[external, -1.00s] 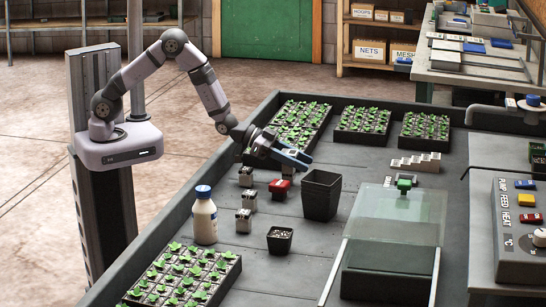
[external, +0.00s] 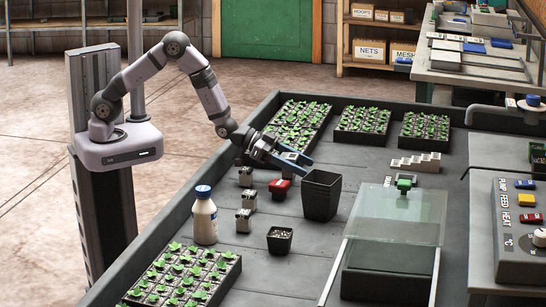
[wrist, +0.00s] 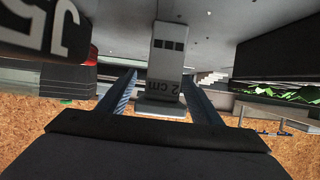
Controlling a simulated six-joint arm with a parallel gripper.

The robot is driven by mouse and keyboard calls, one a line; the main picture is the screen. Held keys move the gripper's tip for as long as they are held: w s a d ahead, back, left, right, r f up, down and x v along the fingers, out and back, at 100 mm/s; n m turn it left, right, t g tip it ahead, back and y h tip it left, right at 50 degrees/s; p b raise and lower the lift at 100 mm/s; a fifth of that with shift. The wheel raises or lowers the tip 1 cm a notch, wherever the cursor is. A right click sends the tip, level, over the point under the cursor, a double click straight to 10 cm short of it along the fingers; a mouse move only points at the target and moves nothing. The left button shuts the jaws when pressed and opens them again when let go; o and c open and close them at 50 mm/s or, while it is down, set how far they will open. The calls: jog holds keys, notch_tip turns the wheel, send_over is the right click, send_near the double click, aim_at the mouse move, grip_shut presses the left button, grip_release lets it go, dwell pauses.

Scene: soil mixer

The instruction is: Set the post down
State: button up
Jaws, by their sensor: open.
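The post (wrist: 169,55) is light grey with a wider end marked "2 cm". In the wrist view it stands between the two blue fingers of my gripper (wrist: 160,80), with a gap visible on each side. My gripper is open around it.
Seedling trays (external: 361,124) lie behind. White steps (external: 416,162) and a clear-lidded box (external: 398,225) are right.

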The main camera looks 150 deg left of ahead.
jog(key=shift+r, duration=0.25)
jog(key=shift+s+d, duration=0.2)
jog(key=shift+s, duration=0.05)
jog(key=shift+b+v, duration=0.3)
jog(key=shift+v, duration=0.75)
notch_tip(320, 180, up, 7)
jog(key=shift+r, duration=0.1)
jog(key=shift+d, duration=0.1)
